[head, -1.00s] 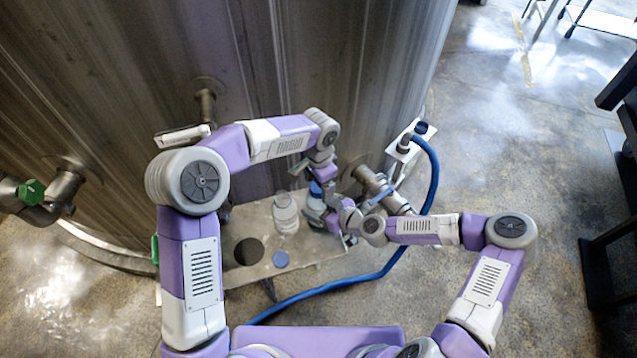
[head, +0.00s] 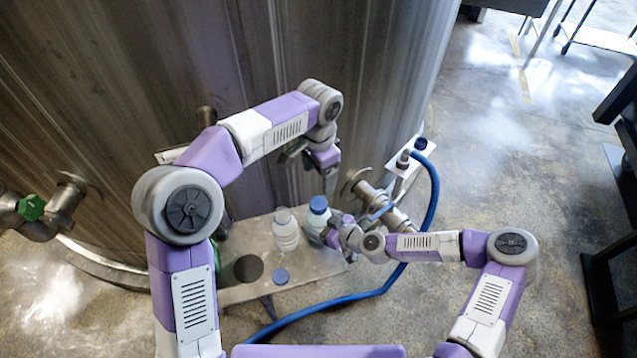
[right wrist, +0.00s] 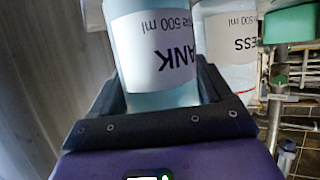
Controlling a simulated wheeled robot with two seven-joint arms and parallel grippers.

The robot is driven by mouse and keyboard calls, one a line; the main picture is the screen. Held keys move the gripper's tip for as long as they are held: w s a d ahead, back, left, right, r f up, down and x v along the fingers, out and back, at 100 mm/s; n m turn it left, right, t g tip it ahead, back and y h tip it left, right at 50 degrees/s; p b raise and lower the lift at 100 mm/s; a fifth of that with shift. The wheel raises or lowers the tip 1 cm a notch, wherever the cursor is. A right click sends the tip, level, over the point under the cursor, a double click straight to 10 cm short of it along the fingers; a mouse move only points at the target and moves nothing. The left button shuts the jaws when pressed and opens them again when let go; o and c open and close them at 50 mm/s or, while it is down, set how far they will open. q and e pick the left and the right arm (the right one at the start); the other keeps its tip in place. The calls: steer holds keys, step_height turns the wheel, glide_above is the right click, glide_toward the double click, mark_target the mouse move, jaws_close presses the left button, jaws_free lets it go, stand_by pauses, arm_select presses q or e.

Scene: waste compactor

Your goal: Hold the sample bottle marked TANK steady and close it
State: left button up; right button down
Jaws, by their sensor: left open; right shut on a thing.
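The TANK bottle (right wrist: 165,62) stands between the jaws of my right gripper (right wrist: 162,88), which is shut on it; its label reads upside down in the right wrist view. In the head view the TANK bottle (head: 315,222) stands upright at the plate's right part, with a blue cap (head: 318,204) on top. I cannot tell how tight the cap is. My right gripper (head: 330,236) reaches it from the right. My left gripper (head: 328,182) is open and empty, above the cap and apart from it. The bottle's mouth is hidden under the cap.
A second bottle (head: 285,230), its label ending in "ESS" in the right wrist view (right wrist: 232,45), stands left of the TANK bottle. A steel tank (head: 250,60) rises behind; a blue hose (head: 340,295) curves in front.

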arm_select(q)
steer(key=shift+r, duration=0.25)
arm_select(e)
jaws_free()
arm_select(q)
steer(key=shift+r+p, duration=0.55)
arm_select(e)
steer(key=v, duration=0.7)
steer(key=shift+s+d, duration=0.15)
steer(key=shift+r, duration=0.15)
